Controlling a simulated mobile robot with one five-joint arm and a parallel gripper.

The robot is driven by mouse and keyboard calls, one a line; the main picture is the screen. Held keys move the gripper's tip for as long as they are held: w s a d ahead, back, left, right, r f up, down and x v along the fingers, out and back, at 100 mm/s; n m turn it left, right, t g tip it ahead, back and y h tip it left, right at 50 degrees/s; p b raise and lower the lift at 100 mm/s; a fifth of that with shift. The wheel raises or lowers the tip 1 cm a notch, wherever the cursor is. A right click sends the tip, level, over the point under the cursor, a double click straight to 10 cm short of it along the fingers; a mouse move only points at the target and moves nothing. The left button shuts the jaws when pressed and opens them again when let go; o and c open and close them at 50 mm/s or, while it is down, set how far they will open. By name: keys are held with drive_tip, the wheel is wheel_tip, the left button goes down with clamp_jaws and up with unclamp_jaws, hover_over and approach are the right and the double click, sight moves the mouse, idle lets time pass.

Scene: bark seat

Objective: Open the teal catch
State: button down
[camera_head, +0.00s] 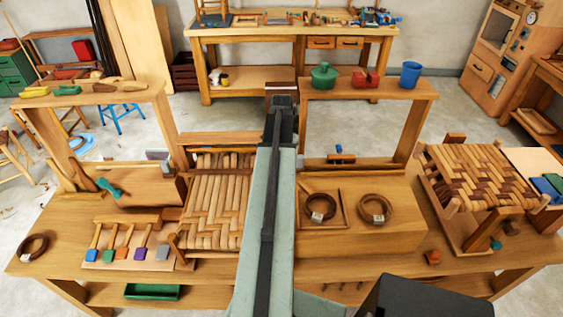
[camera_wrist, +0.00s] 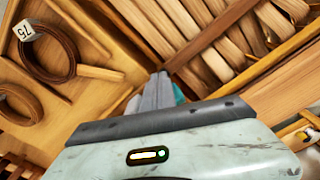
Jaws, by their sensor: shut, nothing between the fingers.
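A teal piece (camera_wrist: 179,93), likely the teal catch, shows partly behind my gripper (camera_wrist: 158,80) in the wrist view. The grey fingers are shut with nothing between them. Their tips are close beside the teal piece, at a wooden corner between the coil tray and the woven strips. I cannot tell whether they touch it. The fingers hide much of the piece, so its position is unclear. In the head view my arm covers this spot. Another teal handle (camera_head: 109,188) lies on a wooden block at the left.
A woven panel (camera_head: 214,205) is left of my arm. A wooden tray (camera_head: 343,211) with a bark coil (camera_head: 320,207) is on the right, beside another coil (camera_head: 375,209). A raised shelf (camera_head: 405,90) and a woven stool (camera_head: 478,180) stand further right.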

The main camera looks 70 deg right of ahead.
drive_tip(key=shift+r, duration=0.1)
wheel_tip(320, 180, up, 8)
drive_tip(key=a+p, duration=0.1)
drive_tip(key=p, duration=0.7)
drive_tip(key=shift+s+a, duration=0.2)
drive_tip(key=shift+s, duration=0.05)
